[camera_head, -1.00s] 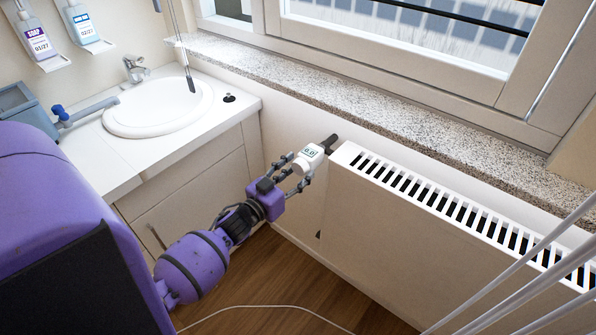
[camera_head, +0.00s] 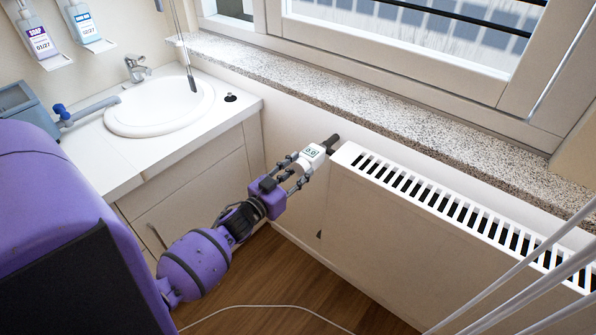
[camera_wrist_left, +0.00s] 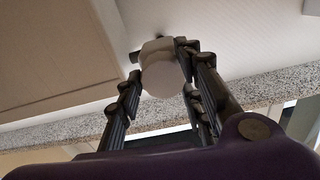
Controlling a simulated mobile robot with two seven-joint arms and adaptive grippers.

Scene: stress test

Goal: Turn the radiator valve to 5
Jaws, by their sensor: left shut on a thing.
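The white radiator valve (camera_head: 312,153) sits at the left end of the radiator (camera_head: 365,215), with a small display on top that seems to read 0.0. My purple left gripper (camera_head: 297,168) has its dark fingers on both sides of the valve's body and is shut on it. In the left wrist view the valve's round white end (camera_wrist_left: 166,78) shows between the fingers (camera_wrist_left: 160,85). My right gripper is in neither view.
A granite windowsill (camera_head: 400,118) runs above the radiator. A sink (camera_head: 160,105) in a white counter is at the left, with two dispensers (camera_head: 85,28) on the wall. Thin white rods (camera_head: 540,262) cross the lower right. A cable lies on the wooden floor (camera_head: 290,285).

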